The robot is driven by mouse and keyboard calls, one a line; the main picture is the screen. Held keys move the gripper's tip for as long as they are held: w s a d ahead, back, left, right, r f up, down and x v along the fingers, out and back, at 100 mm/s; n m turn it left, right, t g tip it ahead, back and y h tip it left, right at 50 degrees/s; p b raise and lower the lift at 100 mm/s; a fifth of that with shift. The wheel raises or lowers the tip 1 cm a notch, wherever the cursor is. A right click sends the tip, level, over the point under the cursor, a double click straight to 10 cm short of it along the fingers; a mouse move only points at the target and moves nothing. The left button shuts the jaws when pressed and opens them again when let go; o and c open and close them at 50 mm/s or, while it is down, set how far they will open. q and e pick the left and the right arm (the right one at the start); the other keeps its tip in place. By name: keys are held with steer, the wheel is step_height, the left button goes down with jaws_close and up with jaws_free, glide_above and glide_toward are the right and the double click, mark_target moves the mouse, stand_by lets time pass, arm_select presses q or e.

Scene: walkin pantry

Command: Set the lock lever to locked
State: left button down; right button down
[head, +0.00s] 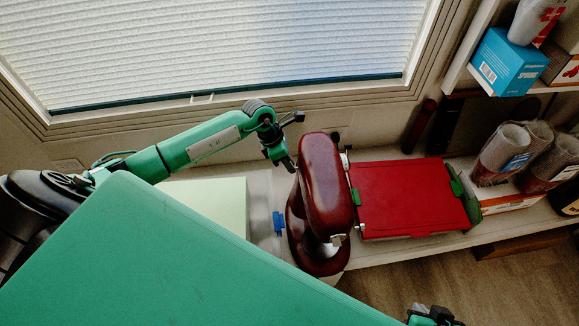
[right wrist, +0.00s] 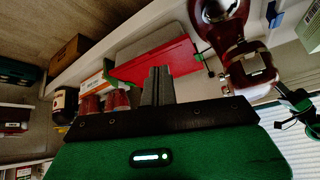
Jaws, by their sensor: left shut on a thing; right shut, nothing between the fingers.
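A dark red stand mixer (head: 326,190) stands on the counter, and it also shows in the right wrist view (right wrist: 232,45). A small blue part (head: 278,222), possibly the lock lever, sticks out at its left side; it shows in the right wrist view too (right wrist: 274,14). I cannot tell the lever's setting. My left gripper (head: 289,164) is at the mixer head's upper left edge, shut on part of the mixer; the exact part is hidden. My right gripper (head: 432,318) is low at the bottom edge, away from the mixer. Its fingers (right wrist: 157,86) are shut and empty.
A red flat lidded thing (head: 408,197) with green end pieces lies right of the mixer. Wrapped cup stacks (head: 503,152) stand further right, below a shelf with a blue box (head: 507,63). A pale green block (head: 212,203) lies left. A window is behind.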

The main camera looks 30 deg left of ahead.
arm_select(q)
steer(key=shift+w+a+r, duration=0.15)
steer(key=shift+w+a, duration=0.05)
steer(key=c, duration=1.4)
jaws_free()
steer(key=shift+o, duration=0.2)
arm_select(e)
steer(key=shift+w, duration=0.1)
